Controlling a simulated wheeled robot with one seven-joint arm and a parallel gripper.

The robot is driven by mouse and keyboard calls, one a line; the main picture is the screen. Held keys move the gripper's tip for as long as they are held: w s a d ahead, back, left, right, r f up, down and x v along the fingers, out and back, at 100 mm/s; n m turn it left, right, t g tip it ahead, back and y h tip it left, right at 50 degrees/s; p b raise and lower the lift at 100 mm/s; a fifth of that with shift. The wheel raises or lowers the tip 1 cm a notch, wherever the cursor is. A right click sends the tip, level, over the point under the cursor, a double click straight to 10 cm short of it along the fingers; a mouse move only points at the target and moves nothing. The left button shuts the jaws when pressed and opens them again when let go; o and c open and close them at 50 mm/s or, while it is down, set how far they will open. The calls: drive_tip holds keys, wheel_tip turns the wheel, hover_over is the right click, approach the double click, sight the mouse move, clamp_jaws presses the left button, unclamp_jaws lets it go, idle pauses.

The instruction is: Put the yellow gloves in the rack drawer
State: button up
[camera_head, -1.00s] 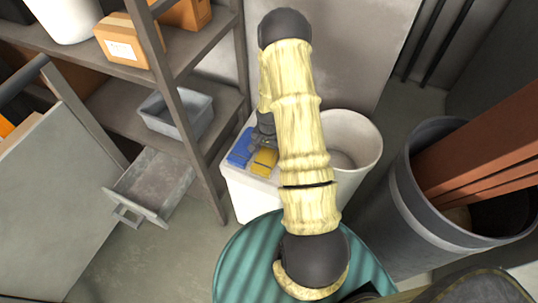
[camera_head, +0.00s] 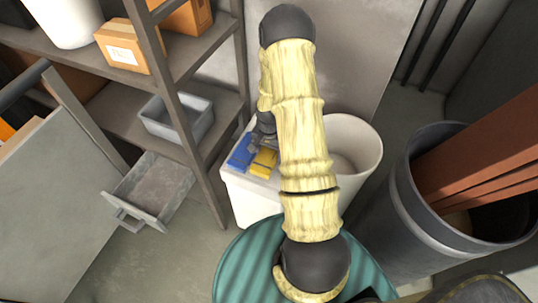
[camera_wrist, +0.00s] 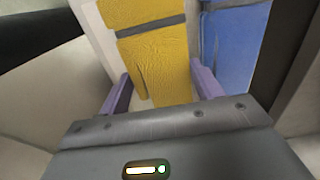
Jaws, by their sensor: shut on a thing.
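The yellow gloves (camera_head: 264,163) lie on top of a white bin or box beside a blue item, partly hidden by my arm in the head view. In the wrist view the yellow gloves (camera_wrist: 160,60), with a grey band, lie between the two purple fingers of my gripper (camera_wrist: 162,92), which is shut on them. They look still at the level of the box top. The rack drawer (camera_head: 128,203) is a grey metal tray pulled out at the lower left, open and apparently empty.
The blue item (camera_head: 242,152) lies close beside the gloves. A rack post (camera_head: 190,130) stands between the box and the drawer. A grey bin (camera_head: 190,135) sits on the shelf. A white bucket (camera_head: 362,150), a teal round top (camera_head: 235,262) and a large grey barrel (camera_head: 400,205) are near.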

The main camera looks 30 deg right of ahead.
sight(268, 153)
wheel_tip(268, 153, up, 8)
drive_tip(key=shift+f, duration=0.2)
drive_tip(key=shift+a, duration=0.1)
idle(0.4)
drive_tip(key=w+a+r+n, duration=0.1)
drive_tip(key=w+a+n, duration=0.3)
drive_tip(key=a+n, duration=0.6)
drive_tip(key=a, duration=0.3)
drive_tip(key=shift+a+r, duration=0.2)
drive_tip(key=shift+r, duration=0.15)
drive_tip(key=shift+w, duration=0.15)
